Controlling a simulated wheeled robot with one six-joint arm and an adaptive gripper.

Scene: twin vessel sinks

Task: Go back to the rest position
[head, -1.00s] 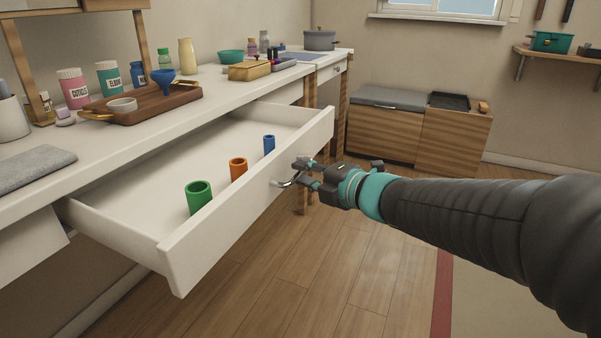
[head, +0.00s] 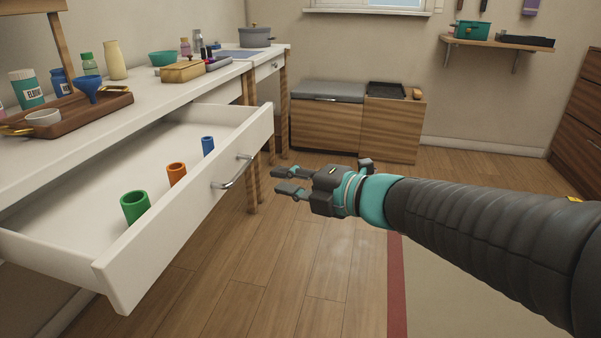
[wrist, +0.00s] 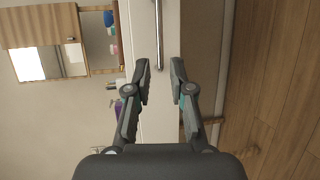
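My gripper (head: 283,181) is open and empty in the head view, to the right of the open drawer and apart from its handle. The white drawer (head: 190,230) is pulled out from the counter. Its metal handle (head: 233,173) is on the front panel. In the wrist view, my gripper's two fingers (wrist: 162,76) are spread with nothing between them, and the handle (wrist: 158,35) lies beyond the fingertips. In the drawer stand a green cylinder (head: 135,208), an orange cylinder (head: 176,174) and a blue cylinder (head: 208,146).
The counter (head: 150,94) holds a wooden tray (head: 100,112), bottles, a teal bowl (head: 161,58) and a grey pot (head: 255,38). A wooden bench (head: 326,120) stands at the back wall. A shelf (head: 495,42) hangs at the right. Wooden floor (head: 300,270) is clear below my arm.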

